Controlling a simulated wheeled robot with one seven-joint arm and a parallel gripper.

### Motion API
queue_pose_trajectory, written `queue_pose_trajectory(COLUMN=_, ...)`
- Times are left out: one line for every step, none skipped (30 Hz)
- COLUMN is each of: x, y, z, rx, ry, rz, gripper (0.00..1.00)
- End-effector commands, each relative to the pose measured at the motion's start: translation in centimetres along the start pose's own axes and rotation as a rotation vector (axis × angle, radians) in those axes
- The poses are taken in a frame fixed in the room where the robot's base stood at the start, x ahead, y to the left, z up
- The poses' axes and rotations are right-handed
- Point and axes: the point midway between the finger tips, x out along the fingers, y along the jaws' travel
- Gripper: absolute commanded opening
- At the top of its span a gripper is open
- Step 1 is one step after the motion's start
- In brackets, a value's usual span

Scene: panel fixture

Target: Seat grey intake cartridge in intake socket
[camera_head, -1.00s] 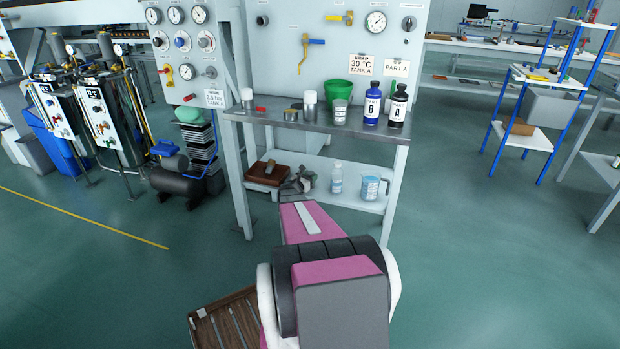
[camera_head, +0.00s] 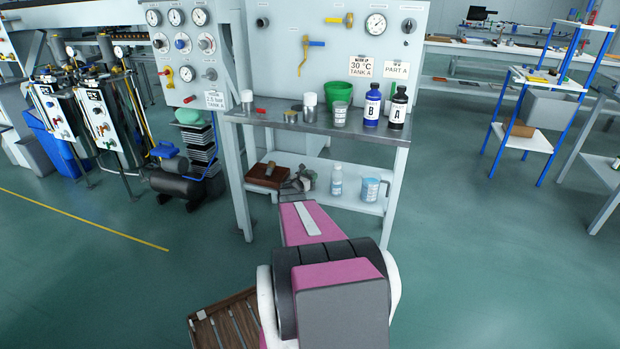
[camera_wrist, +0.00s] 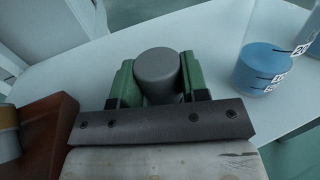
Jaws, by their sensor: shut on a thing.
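My gripper (camera_wrist: 160,82) has green fingers and is shut on the grey intake cartridge (camera_wrist: 158,66), a smooth grey cylinder seen from its rounded end in the wrist view. In the head view my gripper (camera_head: 303,180) is small and partly behind my pink arm, over the lower shelf below the steel bench. I cannot make out the cartridge there. The upright panel (camera_head: 285,65) carries a dark round fitting (camera_head: 262,21) at its upper left. I cannot tell whether that is the intake socket.
The bench top (camera_head: 300,124) above carries bottles, jars and a green bucket (camera_head: 339,92). Open floor lies to the right.

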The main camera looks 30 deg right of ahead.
Motion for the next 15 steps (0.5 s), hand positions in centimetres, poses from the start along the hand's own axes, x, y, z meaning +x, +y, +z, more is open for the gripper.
queue_pose_trajectory(x=-0.01, y=-0.01, z=0.12, rx=0.0, ry=0.0, rz=0.0, gripper=0.13)
queue_pose_trajectory(x=-0.02, y=-0.02, z=0.17, rx=0.0, ry=0.0, rz=0.0, gripper=0.13)
queue_pose_trajectory(x=-0.02, y=-0.02, z=0.24, rx=0.0, ry=0.0, rz=0.0, gripper=0.13)
queue_pose_trajectory(x=-0.02, y=-0.02, z=0.28, rx=0.0, ry=0.0, rz=0.0, gripper=0.13)
queue_pose_trajectory(x=-0.02, y=-0.02, z=0.33, rx=0.0, ry=0.0, rz=0.0, gripper=0.13)
queue_pose_trajectory(x=-0.02, y=-0.02, z=0.4, rx=0.0, ry=0.0, rz=0.0, gripper=0.13)
queue_pose_trajectory(x=-0.02, y=-0.02, z=0.45, rx=0.0, ry=0.0, rz=0.0, gripper=0.13)
queue_pose_trajectory(x=-0.02, y=-0.02, z=0.5, rx=0.0, ry=0.0, rz=0.0, gripper=0.13)
queue_pose_trajectory(x=-0.02, y=-0.02, z=0.57, rx=0.0, ry=0.0, rz=0.0, gripper=0.13)
queue_pose_trajectory(x=-0.02, y=-0.02, z=0.62, rx=0.0, ry=0.0, rz=0.0, gripper=0.13)
queue_pose_trajectory(x=-0.02, y=-0.02, z=0.67, rx=0.0, ry=0.0, rz=0.0, gripper=0.13)
queue_pose_trajectory(x=-0.02, y=-0.02, z=0.74, rx=0.0, ry=0.0, rz=0.0, gripper=0.13)
queue_pose_trajectory(x=-0.02, y=-0.02, z=0.79, rx=0.0, ry=0.0, rz=0.0, gripper=0.13)
queue_pose_trajectory(x=-0.02, y=-0.02, z=0.84, rx=0.0, ry=0.0, rz=0.0, gripper=0.13)
queue_pose_trajectory(x=-0.02, y=-0.02, z=0.91, rx=0.0, ry=0.0, rz=0.0, gripper=0.13)
